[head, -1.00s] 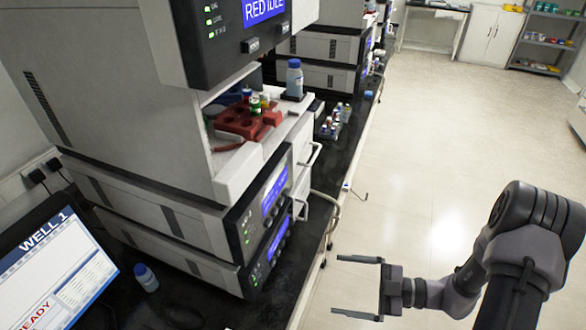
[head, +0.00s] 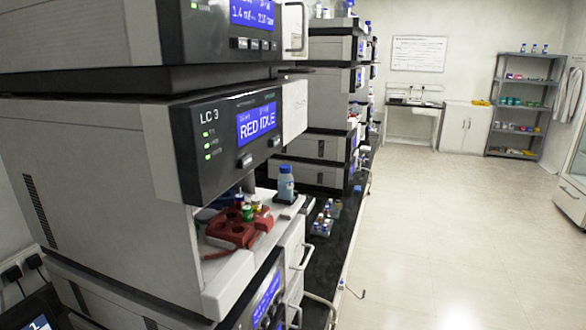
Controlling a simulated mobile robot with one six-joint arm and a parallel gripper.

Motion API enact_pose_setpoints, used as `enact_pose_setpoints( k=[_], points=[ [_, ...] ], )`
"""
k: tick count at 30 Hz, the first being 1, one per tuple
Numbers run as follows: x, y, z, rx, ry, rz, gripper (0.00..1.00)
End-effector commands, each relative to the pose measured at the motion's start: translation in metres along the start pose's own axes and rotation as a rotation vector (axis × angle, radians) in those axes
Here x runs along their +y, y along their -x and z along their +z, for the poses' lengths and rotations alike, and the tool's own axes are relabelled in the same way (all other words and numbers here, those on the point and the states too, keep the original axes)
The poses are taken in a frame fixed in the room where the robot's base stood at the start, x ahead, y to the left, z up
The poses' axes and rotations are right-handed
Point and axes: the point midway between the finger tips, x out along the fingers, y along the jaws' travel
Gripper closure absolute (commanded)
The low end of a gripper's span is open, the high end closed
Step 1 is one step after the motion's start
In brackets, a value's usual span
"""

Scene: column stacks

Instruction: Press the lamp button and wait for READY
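The instrument panel marked LC 3 (head: 212,117) is at centre left in the head view. Two small buttons sit under the display, a left button (head: 246,161) and a right button (head: 274,141). I cannot read any label on them, so I cannot tell which is the lamp button. Several green lights (head: 208,144) glow at the panel's left. My gripper is not in view.
Another instrument (head: 85,32) is stacked above. A monitor corner (head: 40,322) shows at bottom left. The floor (head: 440,240) on the right is clear.

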Motion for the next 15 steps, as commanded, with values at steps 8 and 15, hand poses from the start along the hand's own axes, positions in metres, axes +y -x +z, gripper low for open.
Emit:
enact_pose_setpoints(
  k=[8,15],
  points=[
    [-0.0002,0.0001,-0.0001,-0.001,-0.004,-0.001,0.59],
    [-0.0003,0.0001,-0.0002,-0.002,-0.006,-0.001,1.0]
  ],
)
